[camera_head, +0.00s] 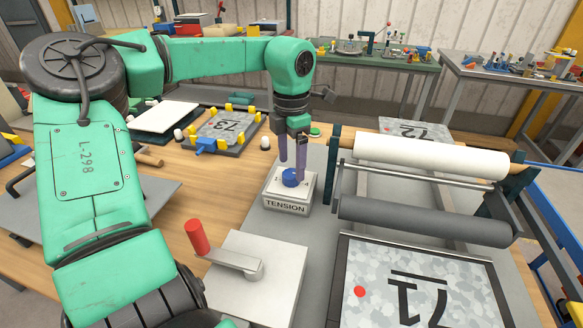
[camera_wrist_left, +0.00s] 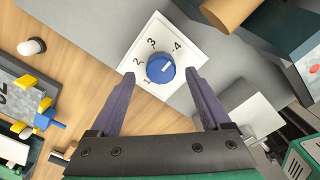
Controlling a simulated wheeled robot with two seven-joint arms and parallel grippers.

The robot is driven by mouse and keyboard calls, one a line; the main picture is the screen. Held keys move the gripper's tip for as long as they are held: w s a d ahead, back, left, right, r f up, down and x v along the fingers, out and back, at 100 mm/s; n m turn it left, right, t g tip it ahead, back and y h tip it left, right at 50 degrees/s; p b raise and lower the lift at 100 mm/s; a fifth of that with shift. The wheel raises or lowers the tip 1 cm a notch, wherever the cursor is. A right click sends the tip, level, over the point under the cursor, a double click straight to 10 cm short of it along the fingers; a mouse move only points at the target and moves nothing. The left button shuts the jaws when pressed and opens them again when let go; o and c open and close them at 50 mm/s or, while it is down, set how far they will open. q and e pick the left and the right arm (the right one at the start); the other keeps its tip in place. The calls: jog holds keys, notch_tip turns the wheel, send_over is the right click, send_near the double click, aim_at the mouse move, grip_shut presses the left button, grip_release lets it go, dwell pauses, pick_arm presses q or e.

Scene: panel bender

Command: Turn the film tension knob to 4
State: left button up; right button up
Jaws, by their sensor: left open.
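The blue tension knob (camera_head: 291,177) sits on a white dial plate on top of a grey box (camera_head: 286,207) labelled TENSION. In the left wrist view the blue knob (camera_wrist_left: 160,68) carries a short white mark, and the numbers 1 to 4 are printed around it on the white plate (camera_wrist_left: 184,33). I cannot tell for sure which number the mark points to. My left gripper (camera_head: 292,166) is open and points down over the knob. Its two purple fingers are on either side of the knob, apart from it in the left wrist view. My right gripper is not in view.
A white film roll (camera_head: 430,157) and a dark roller (camera_head: 425,220) stand to the right. A red-handled crank (camera_head: 197,236) on a grey block is in front. A fixture with yellow clamps (camera_head: 222,128) is at left.

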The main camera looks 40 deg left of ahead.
aim_at(291, 173)
pick_arm(q)
notch_tip(291, 173, up, 12)
jog(key=shift+p, duration=0.35)
